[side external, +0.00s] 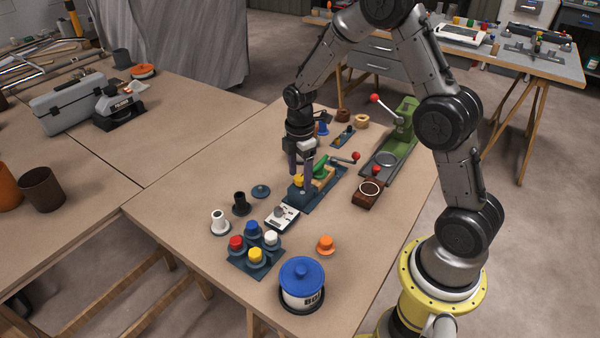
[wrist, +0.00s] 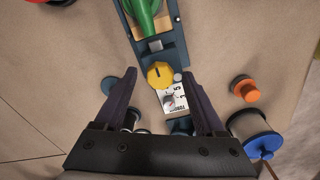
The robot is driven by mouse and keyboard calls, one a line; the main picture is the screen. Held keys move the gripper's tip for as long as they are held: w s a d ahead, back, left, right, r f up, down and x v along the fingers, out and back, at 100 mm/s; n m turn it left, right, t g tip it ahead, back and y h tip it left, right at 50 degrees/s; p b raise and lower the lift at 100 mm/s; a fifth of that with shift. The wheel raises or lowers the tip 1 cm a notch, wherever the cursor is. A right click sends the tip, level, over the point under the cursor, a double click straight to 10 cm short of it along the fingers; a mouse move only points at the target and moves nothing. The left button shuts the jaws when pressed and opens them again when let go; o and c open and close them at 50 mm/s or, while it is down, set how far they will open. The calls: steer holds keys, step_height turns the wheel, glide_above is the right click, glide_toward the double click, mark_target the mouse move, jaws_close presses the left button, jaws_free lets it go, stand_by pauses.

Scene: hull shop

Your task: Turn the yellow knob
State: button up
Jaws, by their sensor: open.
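The yellow knob (side external: 298,180) is on the near end of a blue-grey base (side external: 300,204) that also carries a green part with a red-tipped lever. It also shows in the wrist view as a round yellow knob (wrist: 157,78) with a dark mark on its top. My gripper (side external: 300,171) points down over the knob, with its fingers apart. In the wrist view my gripper (wrist: 159,74) is open and empty, with one finger on each side of the knob and a visible gap to each. I cannot tell the fingertips' exact height relative to it.
A small white device with a grey dial (side external: 282,215) sits just in front of the base. Coloured buttons on a blue block (side external: 240,262), a blue-lidded pot (side external: 302,285) and an orange knob (side external: 326,245) stand nearer. A green press (side external: 398,140) is behind right.

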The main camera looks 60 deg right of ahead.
jaws_close()
